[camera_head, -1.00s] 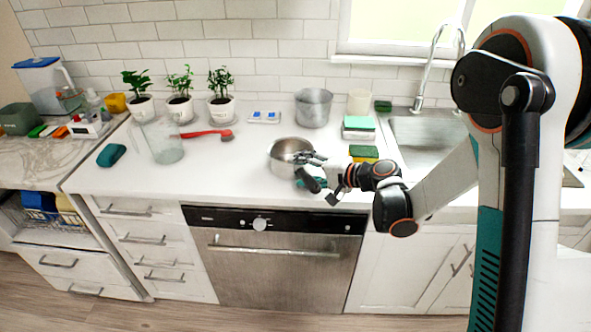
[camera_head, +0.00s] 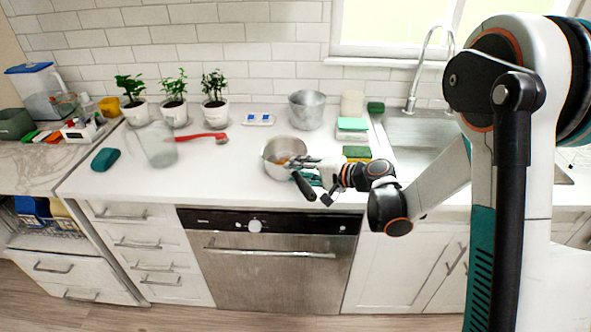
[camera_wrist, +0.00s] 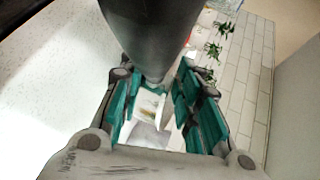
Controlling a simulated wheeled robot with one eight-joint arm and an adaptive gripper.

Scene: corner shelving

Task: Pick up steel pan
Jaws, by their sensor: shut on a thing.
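The steel pan (camera_head: 277,152) is a round, shiny pot with a dark handle (camera_head: 304,187) pointing toward the front edge of the counter. In the head view it is near the middle of the counter, its opening tipped toward the camera. Something brownish shows inside it. My gripper (camera_head: 313,177) is shut on the handle, coming from the right. In the wrist view the dark handle (camera_wrist: 150,35) runs between the teal finger pads of my gripper (camera_wrist: 155,95). I cannot tell whether the pan's base touches the counter.
Sponges (camera_head: 356,152) lie close right of the pan, near the sink (camera_head: 420,135). A grey metal pot (camera_head: 306,110) stands behind. Potted plants line the wall. The front-left counter is mostly clear.

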